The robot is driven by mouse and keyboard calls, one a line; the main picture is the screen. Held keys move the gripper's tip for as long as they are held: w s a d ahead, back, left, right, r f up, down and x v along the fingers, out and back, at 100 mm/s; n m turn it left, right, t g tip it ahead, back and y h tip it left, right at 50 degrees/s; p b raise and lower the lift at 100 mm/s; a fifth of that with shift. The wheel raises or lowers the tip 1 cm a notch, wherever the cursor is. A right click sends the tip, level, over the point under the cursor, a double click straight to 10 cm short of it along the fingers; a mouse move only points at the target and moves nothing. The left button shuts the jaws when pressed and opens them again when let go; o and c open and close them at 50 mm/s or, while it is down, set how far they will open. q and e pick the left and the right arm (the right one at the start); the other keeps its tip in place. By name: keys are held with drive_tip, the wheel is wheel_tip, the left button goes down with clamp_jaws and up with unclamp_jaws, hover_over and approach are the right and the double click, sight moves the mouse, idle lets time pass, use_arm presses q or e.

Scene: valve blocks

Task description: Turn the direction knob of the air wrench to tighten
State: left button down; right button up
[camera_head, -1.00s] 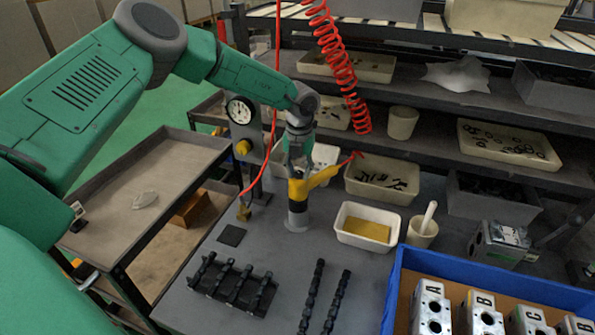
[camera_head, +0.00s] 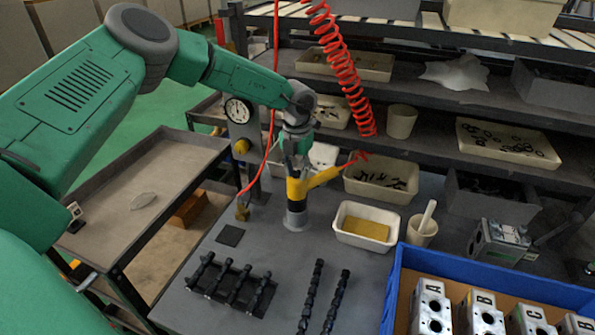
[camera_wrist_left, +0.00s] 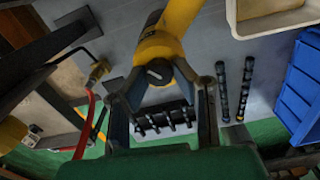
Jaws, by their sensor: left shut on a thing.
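The yellow air wrench (camera_head: 312,181) stands upright on the grey table, with a dark band and a grey base below its yellow body. A red hose meets the end of its handle. My left gripper (camera_head: 296,158) comes down on its top from above. In the left wrist view the wrench (camera_wrist_left: 165,45) lies between the two fingers of my left gripper (camera_wrist_left: 163,85), which are shut on its upper end. The dark round knob (camera_wrist_left: 159,71) shows there between the fingers; which way it is set cannot be told. My right gripper is in no view.
A white bin with a yellow sponge (camera_head: 366,228) and a cup (camera_head: 422,231) stand right of the wrench. A dark rack of shafts (camera_head: 231,286) and two loose shafts (camera_head: 322,298) lie in front. A blue crate (camera_head: 400,285) holds lettered metal blocks. A coiled red hose (camera_head: 342,70) hangs above.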

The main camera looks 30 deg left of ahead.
sight(296, 171)
use_arm(q)
drive_tip(key=shift+a, duration=0.1)
idle(0.5)
drive_tip(key=c, duration=1.3)
unclamp_jaws()
drive_tip(key=shift+w, duration=0.15)
wheel_tip(296, 171, up, 12)
drive_tip(key=shift+f, duration=0.15)
